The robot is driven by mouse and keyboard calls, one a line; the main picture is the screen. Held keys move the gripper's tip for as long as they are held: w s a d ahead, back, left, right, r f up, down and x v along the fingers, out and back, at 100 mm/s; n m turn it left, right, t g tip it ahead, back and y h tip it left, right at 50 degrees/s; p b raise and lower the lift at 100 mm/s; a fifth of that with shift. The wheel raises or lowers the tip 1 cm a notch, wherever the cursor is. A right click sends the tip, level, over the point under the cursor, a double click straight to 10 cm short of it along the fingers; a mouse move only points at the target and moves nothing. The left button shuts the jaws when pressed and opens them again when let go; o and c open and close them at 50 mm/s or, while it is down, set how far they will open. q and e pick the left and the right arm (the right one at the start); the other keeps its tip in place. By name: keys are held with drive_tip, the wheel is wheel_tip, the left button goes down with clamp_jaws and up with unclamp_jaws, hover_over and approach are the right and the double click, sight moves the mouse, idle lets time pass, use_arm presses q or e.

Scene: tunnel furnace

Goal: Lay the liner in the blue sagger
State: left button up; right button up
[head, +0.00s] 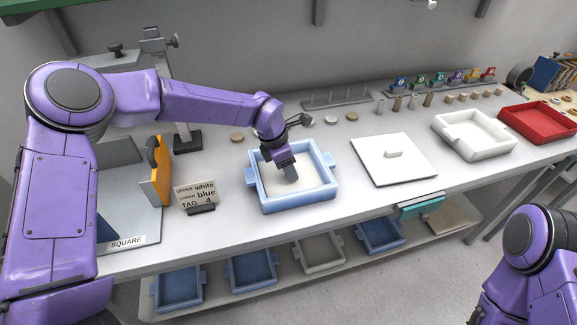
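The blue sagger (264,203) stands on the bench in the middle of the view, with side lugs and an open top. A pale cream sheet, which looks like the liner (310,178), covers much of its floor and appears to lie inside its walls. My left gripper (291,176) points down inside the sagger, over the pale sheet. Its fingers show as one narrow block, so I cannot tell whether they are open or shut, or whether they touch the sheet. My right gripper is out of view; only part of that arm shows at lower right.
A sign card (196,194) reads white upper, blue lower, tag 4. Right of the sagger are a white lid (378,172), a white sagger (499,149) and a red tray (532,137). Several saggers sit on the shelf below. Small discs (330,119) and a pin rack (340,100) stand behind.

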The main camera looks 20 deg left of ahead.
use_arm(q)
drive_tip(key=b+v, duration=0.1)
drive_tip(key=v, duration=0.9)
drive_tip(key=shift+r+b, duration=0.2)
drive_tip(key=shift+b, duration=0.1)
